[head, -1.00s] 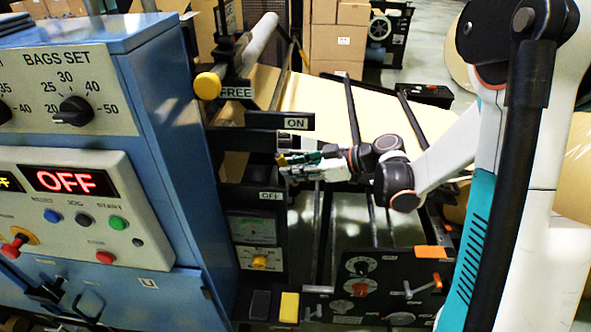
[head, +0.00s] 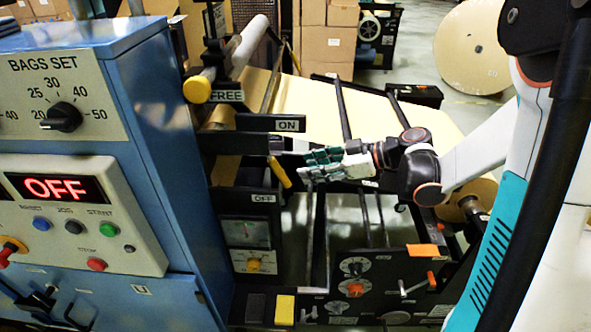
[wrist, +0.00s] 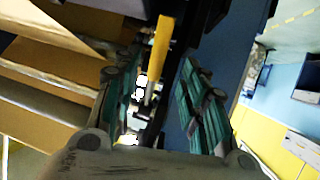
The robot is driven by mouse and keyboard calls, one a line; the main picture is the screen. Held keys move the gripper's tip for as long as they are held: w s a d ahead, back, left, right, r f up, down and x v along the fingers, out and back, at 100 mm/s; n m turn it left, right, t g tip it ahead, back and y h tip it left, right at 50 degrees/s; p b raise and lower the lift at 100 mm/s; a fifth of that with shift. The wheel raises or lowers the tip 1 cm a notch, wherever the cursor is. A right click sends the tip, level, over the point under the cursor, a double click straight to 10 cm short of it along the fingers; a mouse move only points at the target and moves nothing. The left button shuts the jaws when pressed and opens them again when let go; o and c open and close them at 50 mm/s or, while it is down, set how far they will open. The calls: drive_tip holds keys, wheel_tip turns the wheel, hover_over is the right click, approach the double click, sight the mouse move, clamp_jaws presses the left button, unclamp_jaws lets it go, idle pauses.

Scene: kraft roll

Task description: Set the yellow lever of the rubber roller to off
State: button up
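The yellow lever (head: 280,173) of the rubber roller slants down to the right from its pivot in the head view. It is between the ON label (head: 289,125) and the OFF label (head: 263,198), with its tip nearer OFF. My gripper (head: 308,164) is just right of the lever, its green-padded fingers apart and empty. In the wrist view the yellow lever (wrist: 160,50) shows ahead, between the lines of the two spread fingers. It looks clear of the pads, but exact contact is hard to tell.
The blue control cabinet (head: 160,120) stands close on the left, its display reading OFF. A yellow-ended roller bar (head: 197,90) and the FREE label (head: 227,96) are above the lever. The kraft sheet (head: 330,105) runs behind my gripper. Dark machine frames lie below.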

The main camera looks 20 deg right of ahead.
drive_tip(key=shift+v, duration=2.1)
